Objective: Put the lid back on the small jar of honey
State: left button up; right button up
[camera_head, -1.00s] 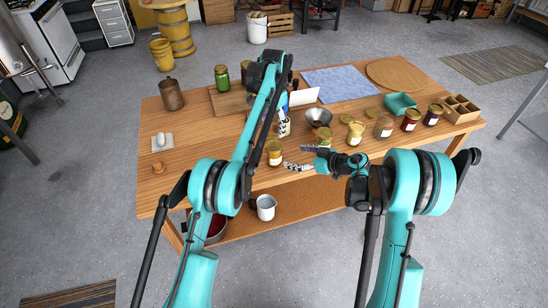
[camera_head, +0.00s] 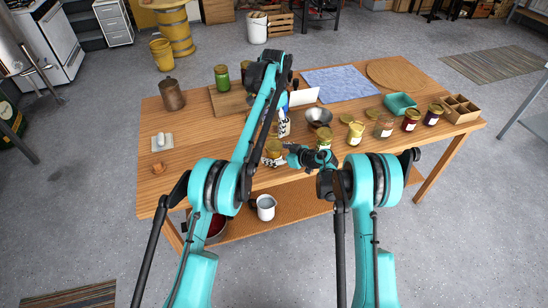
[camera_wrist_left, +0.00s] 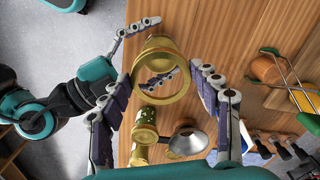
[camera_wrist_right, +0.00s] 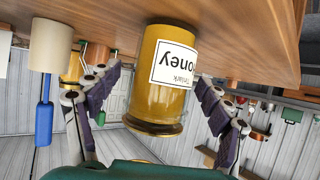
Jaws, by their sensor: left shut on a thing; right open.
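The small honey jar (camera_wrist_right: 160,100) has amber contents and a white label; it stands on the table in front of my right gripper (camera_wrist_right: 158,92), whose open fingers are on either side of it. In the head view the jar (camera_head: 274,157) is near the front edge, partly hidden by the grippers. My left gripper (camera_wrist_left: 163,84) is shut on a gold, ring-like lid (camera_wrist_left: 137,72), held above the table close to the jar. The fingers of my right gripper show beyond the lid in the left wrist view. I cannot tell whether the lid touches the jar.
A metal funnel (camera_head: 319,117) and several jars, including a yellow one (camera_head: 355,133), stand to the right. Loose gold lids (camera_head: 346,118) lie behind them. A green jar (camera_head: 221,76) and brown pitcher (camera_head: 172,96) stand farther back. The left front of the table is mostly clear.

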jog(key=c, duration=1.8)
pick_arm(q)
send_over(273, 146)
jog(key=shift+f, duration=2.5)
jog(key=shift+f, duration=0.1)
jog(key=shift+f, duration=0.8)
jog(key=shift+f, duration=0.55)
pick_arm(e)
grip_shut()
